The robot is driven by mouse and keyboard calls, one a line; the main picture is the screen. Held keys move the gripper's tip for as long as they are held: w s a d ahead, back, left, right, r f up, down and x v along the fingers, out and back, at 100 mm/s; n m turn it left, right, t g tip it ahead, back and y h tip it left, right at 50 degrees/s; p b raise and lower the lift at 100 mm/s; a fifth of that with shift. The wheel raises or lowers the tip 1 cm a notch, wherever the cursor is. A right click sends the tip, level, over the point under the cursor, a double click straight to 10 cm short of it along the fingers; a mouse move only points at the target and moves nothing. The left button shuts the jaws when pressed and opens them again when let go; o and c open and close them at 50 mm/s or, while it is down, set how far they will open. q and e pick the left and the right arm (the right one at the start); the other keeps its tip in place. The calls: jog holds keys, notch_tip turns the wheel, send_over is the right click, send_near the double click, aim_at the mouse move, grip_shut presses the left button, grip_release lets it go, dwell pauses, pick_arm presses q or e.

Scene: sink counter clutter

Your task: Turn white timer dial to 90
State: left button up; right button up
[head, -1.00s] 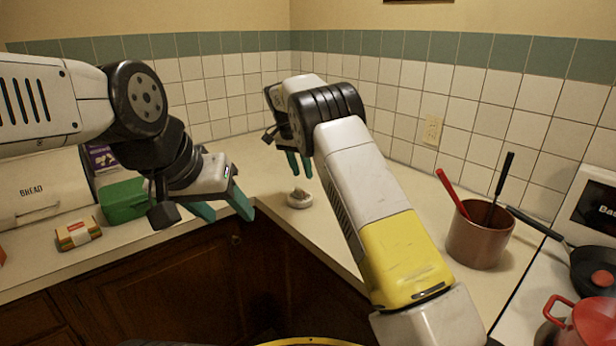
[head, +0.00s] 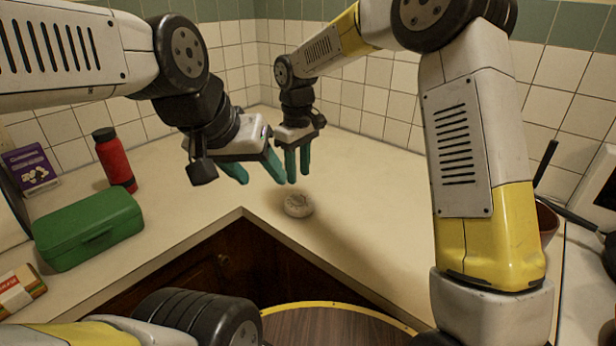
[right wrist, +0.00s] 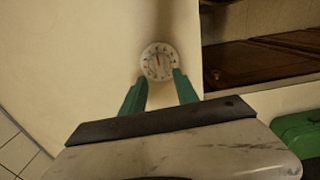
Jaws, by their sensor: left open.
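The white timer (head: 298,205) is a small round disc lying on the counter near its inner corner. In the right wrist view the timer (right wrist: 158,61) faces the camera with a marked dial and a dark-red pointer; the numbers are too small to read. My right gripper (head: 298,178) points down just above the timer. Its teal fingers are apart and empty, and in the right wrist view the fingertips (right wrist: 160,78) sit at the timer's near edge, contact unclear. My left gripper (head: 263,180) is open and empty, left of the right gripper and above the counter.
A green box (head: 88,228), a red bottle (head: 115,160), a purple box (head: 32,168) and a small packet (head: 18,290) stand at the left. A reddish pot (head: 547,222) is partly hidden behind my right arm. Counter around the timer is clear.

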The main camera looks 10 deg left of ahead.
aim_at(299, 194)
notch_tip(299, 194, down, 6)
jog(key=shift+f, duration=0.2)
jog(key=shift+c, duration=0.3)
grip_shut()
